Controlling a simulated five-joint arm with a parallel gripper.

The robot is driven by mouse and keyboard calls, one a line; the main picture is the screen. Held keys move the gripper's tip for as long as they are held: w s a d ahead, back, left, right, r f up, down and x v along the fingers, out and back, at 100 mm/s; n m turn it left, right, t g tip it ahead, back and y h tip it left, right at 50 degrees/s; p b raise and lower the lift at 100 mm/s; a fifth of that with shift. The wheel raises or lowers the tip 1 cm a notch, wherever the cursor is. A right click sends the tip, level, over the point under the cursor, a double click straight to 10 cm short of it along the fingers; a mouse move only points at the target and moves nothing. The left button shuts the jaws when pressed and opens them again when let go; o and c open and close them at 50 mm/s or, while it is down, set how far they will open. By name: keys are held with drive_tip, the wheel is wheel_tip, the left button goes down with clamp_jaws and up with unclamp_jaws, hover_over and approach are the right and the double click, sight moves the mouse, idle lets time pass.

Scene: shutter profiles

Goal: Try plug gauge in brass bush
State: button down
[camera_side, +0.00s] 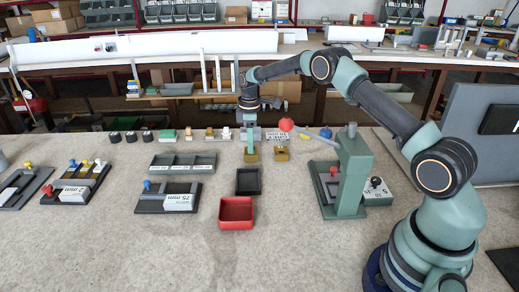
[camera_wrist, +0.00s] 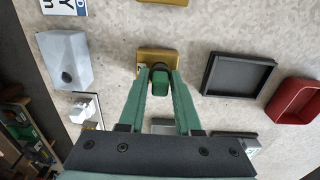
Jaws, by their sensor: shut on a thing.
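My gripper (camera_side: 250,148) points straight down at the middle back of the bench. In the wrist view my gripper (camera_wrist: 160,82) is shut on the plug gauge (camera_wrist: 160,84), whose green handle sits between the fingertips. The gauge's dark end lies toward the brass bush block (camera_wrist: 158,55) directly beyond it. In the side view this brass block (camera_side: 251,157) is right under the fingertips. The gauge's tip and the bush bore are hidden, so I cannot tell whether the gauge is in the bore or above it. A second brass block (camera_side: 281,155) stands just to the right.
A black tray (camera_wrist: 207,88) and a red bin (camera_wrist: 280,112) lie in front of the blocks. A grey block (camera_wrist: 70,45) with a dark hole is beside them. A green press-like stand (camera_side: 352,175) rises to the right.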

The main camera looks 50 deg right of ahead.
drive_tip(key=shift+f, duration=0.4)
idle(0.8)
drive_tip(key=shift+r, duration=3.45)
